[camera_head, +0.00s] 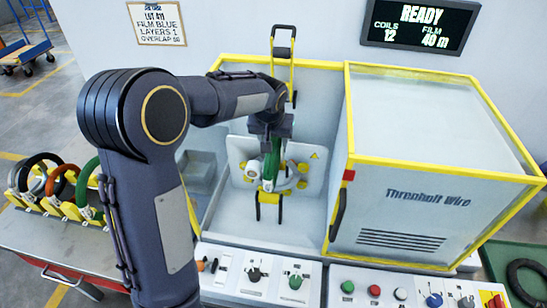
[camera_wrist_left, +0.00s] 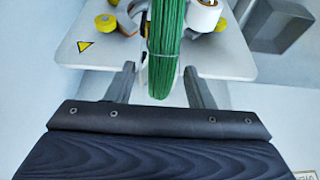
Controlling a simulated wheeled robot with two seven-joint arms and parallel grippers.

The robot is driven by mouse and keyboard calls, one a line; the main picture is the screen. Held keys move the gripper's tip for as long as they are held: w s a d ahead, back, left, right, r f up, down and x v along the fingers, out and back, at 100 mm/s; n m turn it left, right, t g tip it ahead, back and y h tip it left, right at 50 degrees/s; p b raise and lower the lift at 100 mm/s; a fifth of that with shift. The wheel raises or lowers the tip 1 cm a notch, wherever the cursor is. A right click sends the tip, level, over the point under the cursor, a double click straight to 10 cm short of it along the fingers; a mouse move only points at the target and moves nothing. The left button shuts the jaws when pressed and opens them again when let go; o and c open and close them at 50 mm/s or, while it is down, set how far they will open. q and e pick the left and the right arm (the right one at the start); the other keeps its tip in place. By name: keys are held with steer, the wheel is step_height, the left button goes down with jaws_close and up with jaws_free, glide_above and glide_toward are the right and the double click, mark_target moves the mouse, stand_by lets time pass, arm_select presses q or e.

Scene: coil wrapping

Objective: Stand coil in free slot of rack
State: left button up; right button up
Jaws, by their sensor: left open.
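A green coil (camera_head: 272,163) is at the wrapping machine's grey plate (camera_head: 237,150), inside the yellow-edged bay. My left gripper (camera_head: 269,140) reaches down over it from above. In the left wrist view the green coil (camera_wrist_left: 166,50) stands edge-on between the two fingers of the left gripper (camera_wrist_left: 161,85). The fingers are apart, with gaps on both sides of the coil. The rack (camera_head: 70,210) on the left table holds several coils, among them a black one, an orange one (camera_head: 62,172) and another green one (camera_head: 86,178). Whether a slot is free is unclear; my arm hides the right end.
The machine's closed-looking cabinet (camera_head: 430,140) stands right of the bay. Button panels (camera_head: 255,275) run along the front. A black coil (camera_head: 525,280) lies in a green bin at the lower right. A screen (camera_head: 420,25) reads READY. A blue cart (camera_head: 25,50) stands far left.

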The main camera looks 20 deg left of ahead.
arm_select(q)
steer(key=shift+f, duration=0.3)
jaws_close()
steer(key=shift+w+r, duration=0.1)
steer(key=shift+r, duration=0.05)
stand_by(1.1)
